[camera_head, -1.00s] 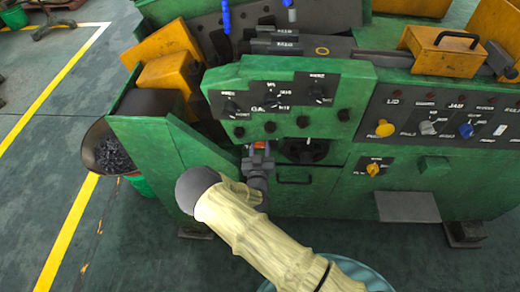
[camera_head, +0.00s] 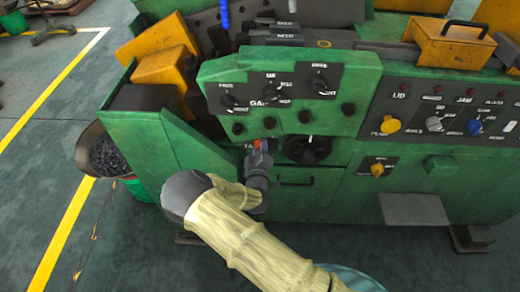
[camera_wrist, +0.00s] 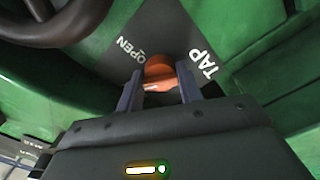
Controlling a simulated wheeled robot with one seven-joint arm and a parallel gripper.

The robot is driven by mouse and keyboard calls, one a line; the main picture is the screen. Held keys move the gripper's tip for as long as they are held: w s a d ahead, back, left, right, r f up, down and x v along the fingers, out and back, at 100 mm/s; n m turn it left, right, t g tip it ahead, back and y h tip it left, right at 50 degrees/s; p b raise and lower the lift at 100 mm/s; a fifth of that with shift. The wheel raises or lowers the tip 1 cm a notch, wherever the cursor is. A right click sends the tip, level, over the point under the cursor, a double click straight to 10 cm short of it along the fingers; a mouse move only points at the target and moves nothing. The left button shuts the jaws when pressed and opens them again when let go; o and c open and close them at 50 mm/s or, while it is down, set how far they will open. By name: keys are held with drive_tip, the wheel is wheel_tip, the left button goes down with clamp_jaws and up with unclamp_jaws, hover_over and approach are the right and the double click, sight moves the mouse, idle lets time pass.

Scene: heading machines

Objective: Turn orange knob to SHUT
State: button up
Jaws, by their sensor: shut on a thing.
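The orange knob (camera_wrist: 159,72) sits on a dark plate lettered TAP and OPEN in the wrist view. My gripper (camera_wrist: 160,84) is shut on it, one finger on each side. The wrist view is turned, so the lettering is slanted. No SHUT lettering shows; my gripper may cover it. In the head view the knob (camera_head: 257,145) is a small orange spot on the green machine's front, just beyond my gripper (camera_head: 257,152), largely hidden by it.
A black handwheel (camera_head: 307,149) is just right of the knob, and close by in the wrist view (camera_wrist: 60,22). A green panel with several black knobs (camera_head: 268,92) overhangs above. A yellow knob (camera_head: 377,170) is farther right. A chip chute (camera_head: 105,152) stands at left.

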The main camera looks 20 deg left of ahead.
drive_tip(key=n+b, duration=0.1)
drive_tip(key=n, duration=0.4)
drive_tip(key=shift+a+b, duration=0.1)
drive_tip(key=shift+b, duration=0.2)
drive_tip(key=shift+n, duration=0.4)
drive_tip(key=o, duration=1)
drive_tip(key=shift+s, duration=0.15)
drive_tip(key=b+v, duration=0.2)
drive_tip(key=v, duration=1.5)
drive_tip(key=shift+d+r, duration=0.1)
drive_tip(key=shift+d, duration=0.1)
